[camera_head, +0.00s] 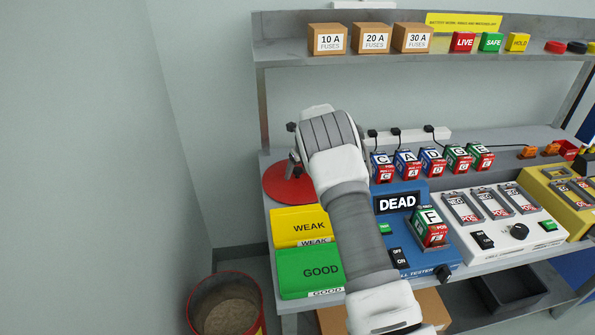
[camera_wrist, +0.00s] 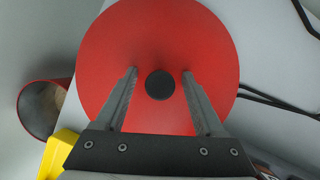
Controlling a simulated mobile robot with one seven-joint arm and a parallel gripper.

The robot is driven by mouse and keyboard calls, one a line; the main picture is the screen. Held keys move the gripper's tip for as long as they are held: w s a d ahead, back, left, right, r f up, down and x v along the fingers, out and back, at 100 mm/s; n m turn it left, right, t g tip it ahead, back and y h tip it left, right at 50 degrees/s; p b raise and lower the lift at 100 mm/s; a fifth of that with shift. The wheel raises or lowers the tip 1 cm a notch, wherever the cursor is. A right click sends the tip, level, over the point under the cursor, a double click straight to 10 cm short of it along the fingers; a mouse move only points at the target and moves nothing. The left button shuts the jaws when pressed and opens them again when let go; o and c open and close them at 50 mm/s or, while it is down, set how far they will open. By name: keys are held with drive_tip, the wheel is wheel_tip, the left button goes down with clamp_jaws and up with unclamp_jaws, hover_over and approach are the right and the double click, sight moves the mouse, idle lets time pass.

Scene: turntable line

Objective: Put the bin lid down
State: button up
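The bin lid is a round red disc with a dark knob. In the wrist view the lid (camera_wrist: 160,35) fills the middle, and its knob (camera_wrist: 160,85) lies between the two fingers. In the head view the lid (camera_head: 284,184) lies at the left end of the bench, partly hidden by my arm. My gripper (camera_wrist: 159,72) is open, with a gap between each finger and the knob. In the head view my gripper (camera_head: 291,168) shows only in part, just above the lid. The red-rimmed bin (camera_head: 226,303) stands on the floor, uncovered.
Yellow WEAK (camera_head: 300,224) and green GOOD (camera_head: 310,270) trays sit in front of the lid. A blue tester (camera_head: 400,201) reading DEAD holds battery F (camera_head: 430,228). Several lettered batteries stand behind it. A shelf (camera_head: 290,48) with fuse boxes runs above.

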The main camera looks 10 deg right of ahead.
drive_tip(key=shift+r, duration=0.15)
drive_tip(key=s+r+n, duration=0.2)
drive_tip(key=s+r, duration=0.2)
drive_tip(key=r, duration=0.4)
drive_tip(key=s+d+r+n, duration=0.1)
drive_tip(key=s+r+n, duration=0.2)
drive_tip(key=s+r, duration=0.3)
drive_tip(key=s+r+n, duration=0.2)
drive_tip(key=s+r, duration=0.1)
drive_tip(key=r, duration=0.6)
drive_tip(key=s+r+n, duration=0.7)
drive_tip(key=s+n, duration=0.1)
drive_tip(key=s, duration=0.4)
drive_tip(key=s+a+f+n+t+h, duration=0.1)
drive_tip(key=s+n, duration=1.5)
drive_tip(key=s, duration=0.8)
drive_tip(key=shift+s+n+h+p, duration=0.2)
drive_tip(key=shift+n+h+p, duration=0.1)
drive_tip(key=shift+h+p, duration=0.15)
